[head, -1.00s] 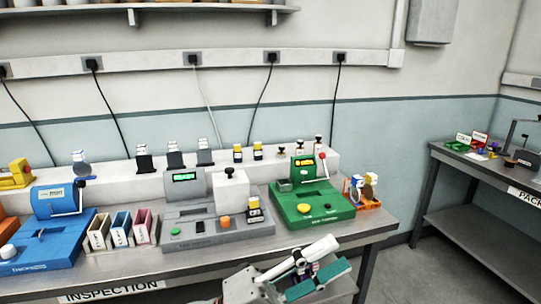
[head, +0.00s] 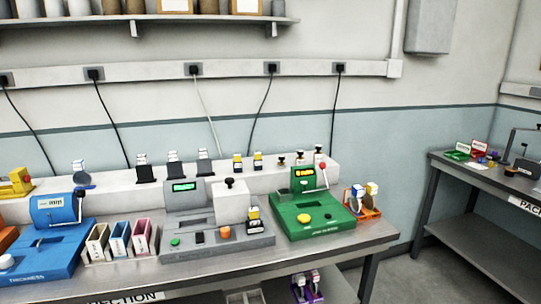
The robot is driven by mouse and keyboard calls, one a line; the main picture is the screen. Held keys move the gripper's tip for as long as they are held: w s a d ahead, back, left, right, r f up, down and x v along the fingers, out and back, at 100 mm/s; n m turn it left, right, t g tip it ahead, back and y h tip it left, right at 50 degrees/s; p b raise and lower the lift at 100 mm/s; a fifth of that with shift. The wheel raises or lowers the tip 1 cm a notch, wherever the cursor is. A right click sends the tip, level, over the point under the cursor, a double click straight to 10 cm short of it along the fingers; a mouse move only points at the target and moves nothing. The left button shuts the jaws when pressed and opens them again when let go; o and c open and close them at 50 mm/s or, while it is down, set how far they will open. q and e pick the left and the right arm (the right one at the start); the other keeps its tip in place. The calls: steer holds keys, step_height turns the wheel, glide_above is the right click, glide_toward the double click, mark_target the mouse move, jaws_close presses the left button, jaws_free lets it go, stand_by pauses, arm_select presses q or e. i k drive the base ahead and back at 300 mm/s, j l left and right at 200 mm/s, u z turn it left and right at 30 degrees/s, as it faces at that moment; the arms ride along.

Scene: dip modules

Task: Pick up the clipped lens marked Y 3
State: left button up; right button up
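I cannot read a Y 3 mark on any lens. An orange rack (head: 372,214) at the right end of the inspection bench holds lenses with clips. One of its clips is yellow (head: 371,188), above a brownish lens, and another is white and blue (head: 358,190). A dark round lens with a white clip (head: 79,166) stands behind the blue thickness machine. A purple rack (head: 315,298) below the bench's front edge holds pieces with white tops, partly cut off. Neither of my grippers is in view.
A blue machine (head: 62,240), a grey machine (head: 215,242) and a green machine (head: 318,222) stand on the inspection bench (head: 375,236). Several slotted bins (head: 120,244) sit between blue and grey. A second bench (head: 505,183) is at right, with open floor between.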

mark_target(356, 205)
steer(key=u, duration=0.35)
steer(key=i+l+u, duration=0.1)
steer(key=l+u, duration=0.9)
steer(key=l, duration=0.3)
steer(key=k+l+u, duration=0.15)
steer(key=l, duration=0.8)
steer(key=k+l+u, duration=0.1)
steer(key=l, duration=0.4)
